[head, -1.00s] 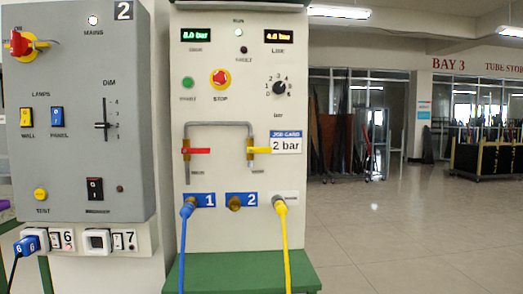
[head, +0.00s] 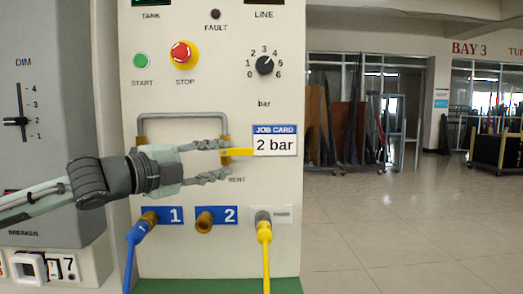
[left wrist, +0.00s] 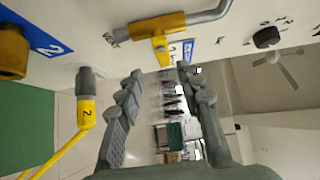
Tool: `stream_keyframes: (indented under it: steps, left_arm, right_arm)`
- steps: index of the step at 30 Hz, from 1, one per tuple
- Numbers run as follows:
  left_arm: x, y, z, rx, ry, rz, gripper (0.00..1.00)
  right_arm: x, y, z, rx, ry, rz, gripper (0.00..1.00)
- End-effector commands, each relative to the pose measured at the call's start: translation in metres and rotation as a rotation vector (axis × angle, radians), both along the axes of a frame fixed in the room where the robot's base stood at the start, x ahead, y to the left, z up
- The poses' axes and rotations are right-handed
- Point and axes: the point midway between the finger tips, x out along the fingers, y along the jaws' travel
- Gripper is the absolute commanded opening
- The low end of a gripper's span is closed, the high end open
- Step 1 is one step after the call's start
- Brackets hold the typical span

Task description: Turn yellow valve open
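The yellow valve lever (head: 240,152) points right, level, across its upright pipe on the panel, and partly shows beside the job card (head: 275,140) reading "2 bar". My left gripper (head: 225,159) comes in from the left, its fingers open, tips just at the lever's left end, one above and one below. The left wrist view shows the brass-yellow valve body (left wrist: 157,26) and the lever (left wrist: 160,48) ahead between the spread fingertips (left wrist: 161,72); no contact is visible. The red lever is hidden behind my left gripper. My right gripper is not in view.
Below are a blue hose (head: 137,243) at port 1, an empty brass port 2 (head: 204,220) and a yellow hose (head: 265,245). The red stop button (head: 183,55) and bar dial (head: 264,66) sit above. The grey pipe (head: 180,116) arches over the gripper. Open floor lies right.

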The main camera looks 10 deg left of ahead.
Motion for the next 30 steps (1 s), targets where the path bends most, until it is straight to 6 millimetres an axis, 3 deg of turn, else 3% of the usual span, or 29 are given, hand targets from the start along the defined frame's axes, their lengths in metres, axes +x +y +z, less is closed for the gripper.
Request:
stream_keyframes:
  steps: [5,18,28,30]
  left_arm:
    - [0.008,-0.004,0.006,0.003,-0.012,-0.003,0.36]
    - [0.062,-0.034,0.005,0.004,-0.01,-0.001,0.36]
    - [0.066,-0.036,0.004,0.005,-0.01,0.0,0.36]
    - [0.066,-0.036,0.004,0.004,-0.01,0.0,0.29]
  right_arm:
    - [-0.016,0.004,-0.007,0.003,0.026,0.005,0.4]
    - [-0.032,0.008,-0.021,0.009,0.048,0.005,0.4]
    - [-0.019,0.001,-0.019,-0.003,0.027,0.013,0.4]
    - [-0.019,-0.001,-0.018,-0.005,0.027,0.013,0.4]
